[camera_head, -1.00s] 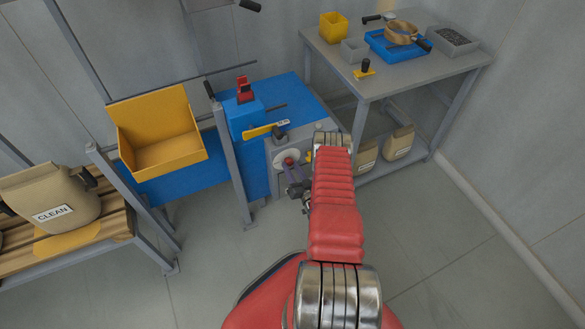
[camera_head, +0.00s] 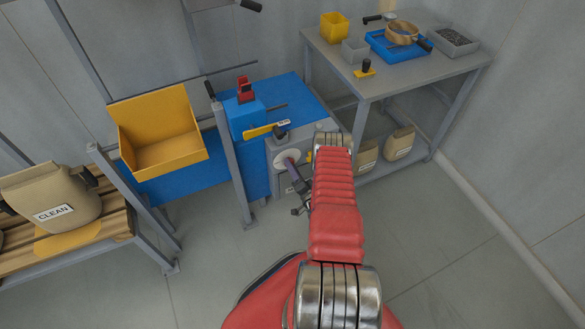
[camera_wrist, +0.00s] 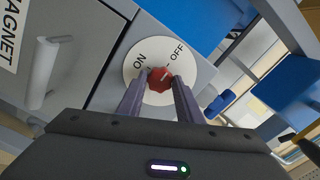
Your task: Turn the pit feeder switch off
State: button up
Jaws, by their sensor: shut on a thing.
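The pit feeder switch is a round white dial (camera_wrist: 136,66) marked ON and OFF, with a red knob (camera_wrist: 161,78) at its centre. It is on the front of a grey cabinet; the dial also shows in the head view (camera_head: 281,158). My gripper (camera_wrist: 162,82) has its two dark fingers on either side of the red knob and is shut on it. The OFF label is at the dial's upper right and ON at its upper left. The knob's exact pointing is hard to tell. In the head view my gripper (camera_head: 293,164) hides the knob.
A pale handle (camera_wrist: 43,75) and a MAGNET label (camera_wrist: 10,35) are beside the dial. A yellow lever (camera_head: 262,131) is above the cabinet. A yellow bin (camera_head: 160,145) is left, a grey table (camera_head: 390,82) right. Open floor lies in front.

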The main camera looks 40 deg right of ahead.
jog(key=shift+d, duration=0.3)
jog(key=o, duration=1)
jog(key=shift+a, duration=0.15)
jog(key=shift+o, duration=0.2)
jog(key=v, duration=1.4)
jog(key=shift+w, duration=0.1)
